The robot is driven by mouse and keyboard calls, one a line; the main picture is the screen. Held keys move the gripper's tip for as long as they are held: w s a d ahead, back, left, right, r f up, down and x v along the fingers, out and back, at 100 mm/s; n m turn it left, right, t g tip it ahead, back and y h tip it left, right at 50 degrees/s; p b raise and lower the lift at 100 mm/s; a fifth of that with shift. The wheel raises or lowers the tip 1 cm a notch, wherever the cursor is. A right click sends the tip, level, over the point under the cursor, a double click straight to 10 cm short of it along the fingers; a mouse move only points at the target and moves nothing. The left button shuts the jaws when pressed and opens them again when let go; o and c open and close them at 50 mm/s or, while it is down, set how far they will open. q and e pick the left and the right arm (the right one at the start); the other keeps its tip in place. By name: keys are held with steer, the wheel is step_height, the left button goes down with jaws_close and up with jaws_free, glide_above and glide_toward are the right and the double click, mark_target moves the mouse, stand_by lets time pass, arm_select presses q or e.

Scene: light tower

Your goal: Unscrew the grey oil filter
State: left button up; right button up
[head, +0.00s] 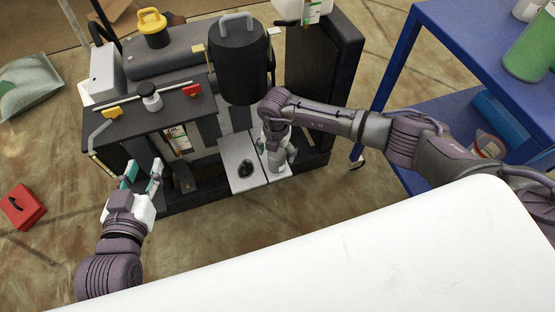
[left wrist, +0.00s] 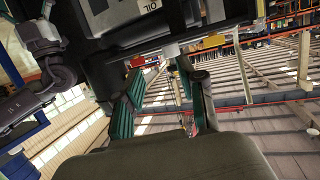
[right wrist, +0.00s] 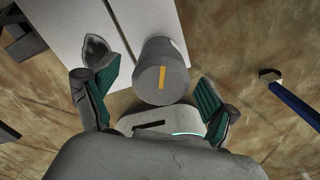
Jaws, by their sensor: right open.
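The grey oil filter, a grey cylinder with a yellow stripe on its end (right wrist: 165,78), shows in the right wrist view beside a pale panel. My right gripper (right wrist: 155,100) is open, with one teal-padded finger on each side of the filter's near end; contact cannot be told. In the head view my right gripper (head: 278,158) is low at the machine's front and mostly hides the filter. My left gripper (head: 143,177) is open and empty at the machine's left front corner. Its spread fingers also show in the left wrist view (left wrist: 165,100).
The dark machine (head: 190,120) carries a black cylinder (head: 238,65) and a yellow-capped part (head: 152,25). A blue shelf (head: 395,60) stands right. A red box (head: 22,207) lies on the floor left.

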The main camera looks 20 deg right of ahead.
arm_select(q)
steer(key=shift+f, duration=0.15)
steer(key=shift+s+a+f+g, duration=0.2)
steer(key=shift+s+f+g, duration=0.2)
steer(key=shift+f+g, duration=0.25)
steer(key=shift+s+f+p, duration=0.1)
steer(key=shift+f+p, duration=0.05)
steer(key=shift+p, duration=0.15)
stand_by(0.4)
arm_select(e)
steer(key=c, duration=1.5)
steer(key=n, duration=0.3)
steer(key=shift+b, duration=0.35)
arm_select(q)
steer(key=shift+w+d+r+t, duration=0.15)
steer(key=shift+w+r+t, duration=0.1)
steer(key=shift+r+t, duration=0.25)
steer(key=shift+w+d+r+t, duration=0.1)
steer(key=shift+w+r+t, duration=0.2)
steer(key=shift+r, duration=0.4)
steer(key=shift+w+d+r+t, duration=0.2)
steer(key=shift+r+t, duration=0.25)
steer(key=shift+r, duration=0.15)
arm_select(e)
steer(key=shift+n, duration=1.1)
